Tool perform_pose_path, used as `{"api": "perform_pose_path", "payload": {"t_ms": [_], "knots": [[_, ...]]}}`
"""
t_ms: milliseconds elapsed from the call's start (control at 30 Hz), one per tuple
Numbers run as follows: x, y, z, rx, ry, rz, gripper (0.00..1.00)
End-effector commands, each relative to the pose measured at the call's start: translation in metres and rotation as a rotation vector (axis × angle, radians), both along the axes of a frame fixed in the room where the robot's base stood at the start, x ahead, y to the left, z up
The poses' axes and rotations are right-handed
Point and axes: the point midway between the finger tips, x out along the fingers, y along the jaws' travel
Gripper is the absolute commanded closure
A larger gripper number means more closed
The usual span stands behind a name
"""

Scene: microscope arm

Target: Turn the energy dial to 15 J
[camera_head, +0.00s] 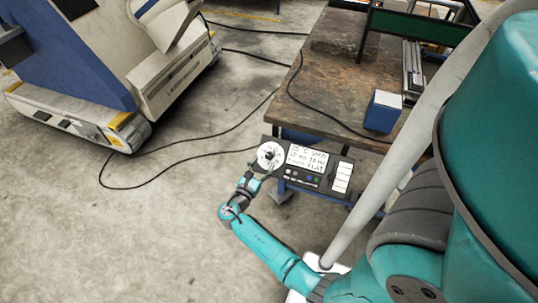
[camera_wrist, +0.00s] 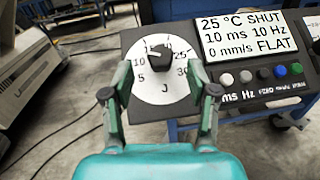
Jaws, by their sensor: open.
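The energy dial (camera_wrist: 151,88) is a white round face with a black knob (camera_wrist: 160,56) at its centre, on a dark control panel. Its scale shows 5, 10, 25, 30 and a J; the marks near the top are partly hidden by the knob, and I cannot tell which mark the knob points at. In the head view the dial (camera_head: 270,155) sits at the panel's left end. My gripper (camera_wrist: 166,72) is open, its two fingers apart on either side of the knob. I cannot tell whether they touch it. My gripper also shows just below the dial in the head view (camera_head: 258,172).
The panel's display (camera_wrist: 250,35) reads 25 °C, SHUT, 10 ms, 10 Hz, 0 mm/s, FLAT. Several coloured buttons (camera_wrist: 262,74) lie below it. A wooden workbench (camera_head: 330,65) stands behind, with a blue box (camera_head: 382,112). A large machine (camera_head: 75,75) is at left; cables cross the floor.

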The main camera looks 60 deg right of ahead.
Motion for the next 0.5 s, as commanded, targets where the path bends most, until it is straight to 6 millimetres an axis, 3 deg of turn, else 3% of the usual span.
{"api": "perform_pose_path", "payload": {"t_ms": [200, 500], "knots": [[-0.002, -0.035, 0.0, 0.0, 0.0, -0.004, 0.41], [-0.002, -0.055, -0.001, 0.001, 0.0, 0.0, 0.41]]}}
